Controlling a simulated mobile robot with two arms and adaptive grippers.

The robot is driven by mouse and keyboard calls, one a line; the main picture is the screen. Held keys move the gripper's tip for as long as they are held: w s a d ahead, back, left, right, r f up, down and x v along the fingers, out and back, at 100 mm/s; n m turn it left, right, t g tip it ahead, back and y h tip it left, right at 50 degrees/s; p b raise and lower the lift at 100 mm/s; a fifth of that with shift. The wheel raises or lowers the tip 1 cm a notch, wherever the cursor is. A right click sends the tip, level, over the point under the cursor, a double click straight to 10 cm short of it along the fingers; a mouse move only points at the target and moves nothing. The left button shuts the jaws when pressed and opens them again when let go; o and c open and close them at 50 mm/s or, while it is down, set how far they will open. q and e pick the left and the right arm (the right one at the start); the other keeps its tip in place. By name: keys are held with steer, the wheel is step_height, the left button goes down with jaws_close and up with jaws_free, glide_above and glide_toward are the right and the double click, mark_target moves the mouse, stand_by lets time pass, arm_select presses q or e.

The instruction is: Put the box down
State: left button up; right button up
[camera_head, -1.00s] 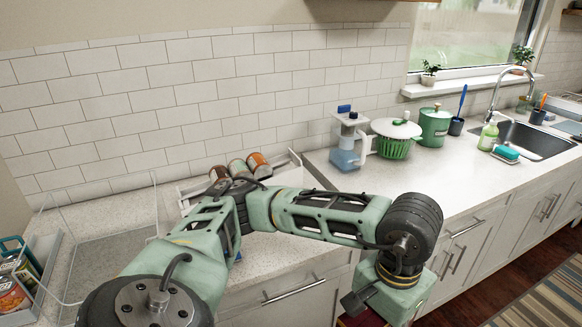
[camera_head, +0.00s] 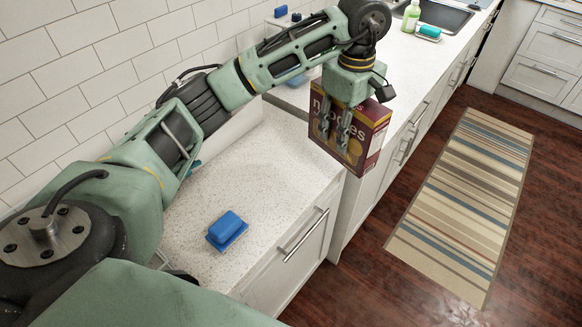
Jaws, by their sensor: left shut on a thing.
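A dark red noodles box (camera_head: 372,127) hangs upright from my left gripper (camera_head: 335,128). The gripper's fingers lie over the front of the box and are shut on it. The box is beside the front edge of the countertop (camera_head: 280,160), partly in front of the cabinets. Its underside seems clear of any surface, though the gap is hard to judge. My right gripper is not in view.
A blue butter dish (camera_head: 227,228) sits on the lower counter. A green soap bottle (camera_head: 411,16) and a teal sponge (camera_head: 429,31) stand by the sink (camera_head: 440,14). A striped rug (camera_head: 470,190) covers the wooden floor. The counter around the blue dish is clear.

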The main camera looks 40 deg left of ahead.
arm_select(q)
steer(key=shift+w+d+r+n, duration=0.1)
steer(key=shift+w+r+n, duration=0.1)
steer(key=shift+w+n, duration=0.6)
steer(key=shift+n, duration=0.2)
steer(key=s+a+f+p, duration=0.1)
steer(key=a+f+p, duration=0.1)
steer(key=a+f, duration=0.1)
steer(key=s+a+f+p, duration=0.2)
steer(key=a+f, duration=0.1)
steer(key=a, duration=0.1)
steer(key=s+a+f+p, duration=0.1)
steer(key=a+f+p, duration=0.1)
steer(key=a+f, duration=0.2)
steer(key=shift+s+f, duration=0.1)
steer(key=shift+s, duration=0.25)
steer(key=shift+a+f, duration=0.1)
steer(key=shift+f, duration=0.15)
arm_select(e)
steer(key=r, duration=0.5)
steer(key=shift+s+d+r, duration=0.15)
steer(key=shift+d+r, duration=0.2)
arm_select(q)
steer(key=shift+f, duration=0.1)
